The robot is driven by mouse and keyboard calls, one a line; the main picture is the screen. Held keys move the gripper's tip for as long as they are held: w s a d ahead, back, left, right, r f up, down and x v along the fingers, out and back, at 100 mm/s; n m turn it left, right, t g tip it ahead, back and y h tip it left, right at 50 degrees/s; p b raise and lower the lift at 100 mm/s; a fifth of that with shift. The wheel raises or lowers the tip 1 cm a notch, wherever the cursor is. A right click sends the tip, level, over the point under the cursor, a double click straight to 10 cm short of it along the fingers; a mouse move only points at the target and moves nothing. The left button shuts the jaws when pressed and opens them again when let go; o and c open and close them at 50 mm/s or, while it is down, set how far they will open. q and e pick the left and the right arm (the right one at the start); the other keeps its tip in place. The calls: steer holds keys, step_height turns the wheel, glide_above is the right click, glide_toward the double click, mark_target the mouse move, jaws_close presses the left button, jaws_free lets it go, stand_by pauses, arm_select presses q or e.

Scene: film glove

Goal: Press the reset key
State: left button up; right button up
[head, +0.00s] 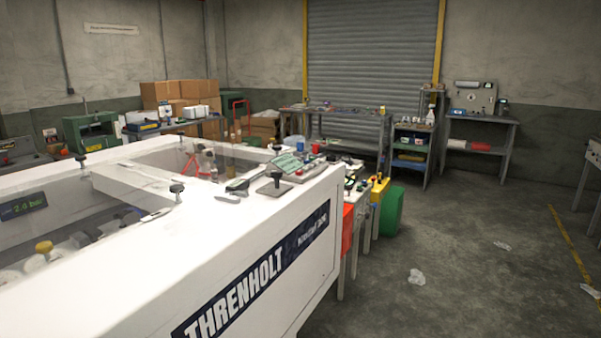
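No key that I can make out as the reset key shows in the head view. A large white machine (150,270) marked THRENHOLT fills the left and front. A small dark display (24,206) with green digits is at its far left. Several black knobs (177,188) stand around its clear top cover. A yellow box (379,188) with a small red top stands just beyond the machine's right end. A grey panel unit (473,97) stands on a bench at the back right; its small controls are too small to read. Neither of my grippers is in view.
A dark shelf rack (411,153) stands by the roller shutter (372,65). Cardboard boxes (180,93) are stacked at the back left. The right floor (470,270) is mostly open, with crumpled litter (417,277).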

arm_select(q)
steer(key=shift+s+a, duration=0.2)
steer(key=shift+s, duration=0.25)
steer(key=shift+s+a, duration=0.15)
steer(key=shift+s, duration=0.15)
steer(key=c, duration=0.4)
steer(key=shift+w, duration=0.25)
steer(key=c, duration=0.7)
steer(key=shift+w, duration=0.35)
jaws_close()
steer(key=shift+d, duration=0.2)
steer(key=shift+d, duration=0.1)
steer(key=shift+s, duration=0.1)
